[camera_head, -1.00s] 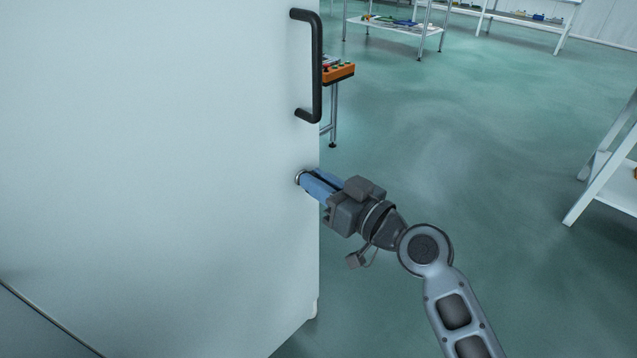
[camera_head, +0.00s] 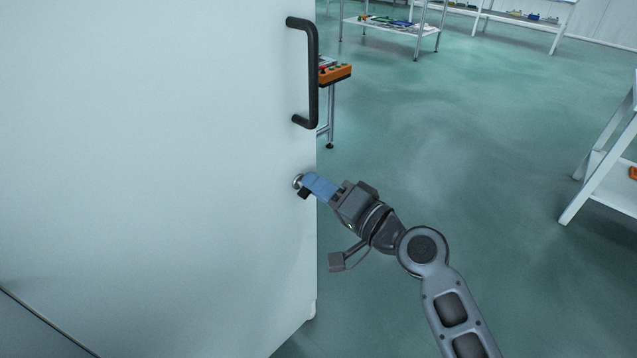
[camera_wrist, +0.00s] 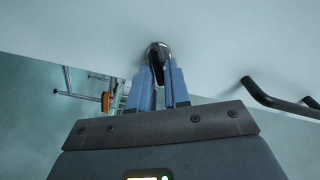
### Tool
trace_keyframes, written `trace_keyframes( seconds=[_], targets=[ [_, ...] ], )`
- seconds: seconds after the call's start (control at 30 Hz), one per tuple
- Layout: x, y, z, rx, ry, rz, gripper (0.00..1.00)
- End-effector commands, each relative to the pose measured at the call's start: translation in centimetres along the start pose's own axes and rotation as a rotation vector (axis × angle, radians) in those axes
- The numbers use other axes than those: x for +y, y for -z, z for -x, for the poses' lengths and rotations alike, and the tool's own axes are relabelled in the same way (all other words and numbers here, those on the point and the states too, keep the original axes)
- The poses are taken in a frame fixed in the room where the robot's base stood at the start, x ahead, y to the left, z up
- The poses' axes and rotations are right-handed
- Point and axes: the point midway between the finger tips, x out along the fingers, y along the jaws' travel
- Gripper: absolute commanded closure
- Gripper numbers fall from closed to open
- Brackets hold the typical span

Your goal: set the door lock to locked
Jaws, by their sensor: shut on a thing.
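The door lock (camera_head: 297,181) is a small round metal piece on the white door (camera_head: 160,150), near its right edge and below the black handle. A small dark piece shows just below the fingertips at the lock. My gripper (camera_head: 308,185) has its blue fingers at the lock, closed on its turning piece. In the wrist view the lock's shiny metal rim (camera_wrist: 157,51) sits between and above the tips of my gripper (camera_wrist: 159,75), with a dark piece between the fingers. The fingers hide most of the lock, so its setting is hard to read.
The black bar handle (camera_head: 312,75) stands out from the door above the lock. A table with an orange control box (camera_head: 335,73) is behind the door's edge. A white shelf (camera_head: 605,175) stands at the right. Open green floor lies between.

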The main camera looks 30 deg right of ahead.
Motion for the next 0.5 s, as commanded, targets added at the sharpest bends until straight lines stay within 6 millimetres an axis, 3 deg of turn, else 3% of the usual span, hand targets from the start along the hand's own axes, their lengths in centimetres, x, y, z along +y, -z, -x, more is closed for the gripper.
trace_keyframes(
  seconds=[0.5],
  targets=[
    [0.37, 0.13, 0.01, 0.005, 0.000, -0.384, 1.00]
  ],
)
